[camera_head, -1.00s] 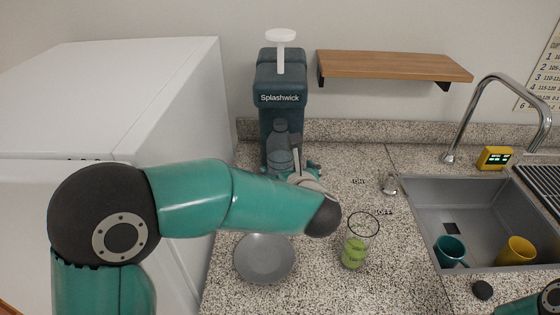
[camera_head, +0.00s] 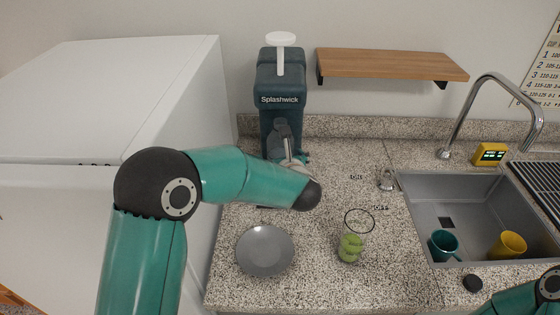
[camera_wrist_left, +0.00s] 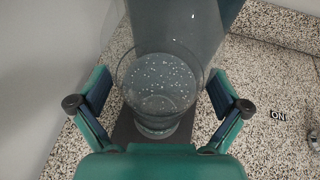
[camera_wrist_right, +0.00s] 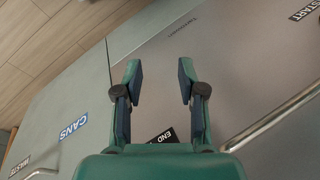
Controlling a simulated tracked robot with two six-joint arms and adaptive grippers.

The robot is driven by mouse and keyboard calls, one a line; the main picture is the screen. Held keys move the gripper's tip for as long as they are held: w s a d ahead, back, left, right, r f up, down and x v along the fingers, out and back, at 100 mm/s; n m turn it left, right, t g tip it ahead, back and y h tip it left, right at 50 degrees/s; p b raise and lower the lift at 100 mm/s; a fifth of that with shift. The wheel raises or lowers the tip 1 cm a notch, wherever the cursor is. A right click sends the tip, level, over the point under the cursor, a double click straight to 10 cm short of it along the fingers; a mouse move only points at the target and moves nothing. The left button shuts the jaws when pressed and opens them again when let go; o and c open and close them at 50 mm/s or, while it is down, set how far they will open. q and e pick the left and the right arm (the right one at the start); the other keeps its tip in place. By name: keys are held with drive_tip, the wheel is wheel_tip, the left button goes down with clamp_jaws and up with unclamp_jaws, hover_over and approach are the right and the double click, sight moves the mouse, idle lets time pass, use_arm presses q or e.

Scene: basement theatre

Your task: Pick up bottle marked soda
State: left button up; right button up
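A clear, round-rimmed container with bubbles inside (camera_wrist_left: 160,92) stands on a dark base in the left wrist view. No soda marking on it is readable. My left gripper (camera_wrist_left: 160,78) is open, with one finger on each side of the container and gaps visible between. In the head view my left gripper (camera_head: 286,140) is in front of the dark teal Splashwick machine (camera_head: 280,85) and hides most of what stands there. My right gripper (camera_wrist_right: 160,75) is open and empty above grey cabinet fronts.
A grey plate (camera_head: 265,250) and a glass with green contents (camera_head: 350,248) stand on the speckled counter (camera_head: 325,285). The sink (camera_head: 470,205) at right holds a teal mug (camera_head: 444,245) and a yellow mug (camera_head: 508,245). A wooden shelf (camera_head: 390,65) hangs above. A white appliance (camera_head: 120,90) is at left.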

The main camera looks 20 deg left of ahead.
use_arm(q)
drive_tip(key=c, duration=1.6)
drive_tip(key=shift+r, duration=0.1)
drive_tip(key=shift+r, duration=0.1)
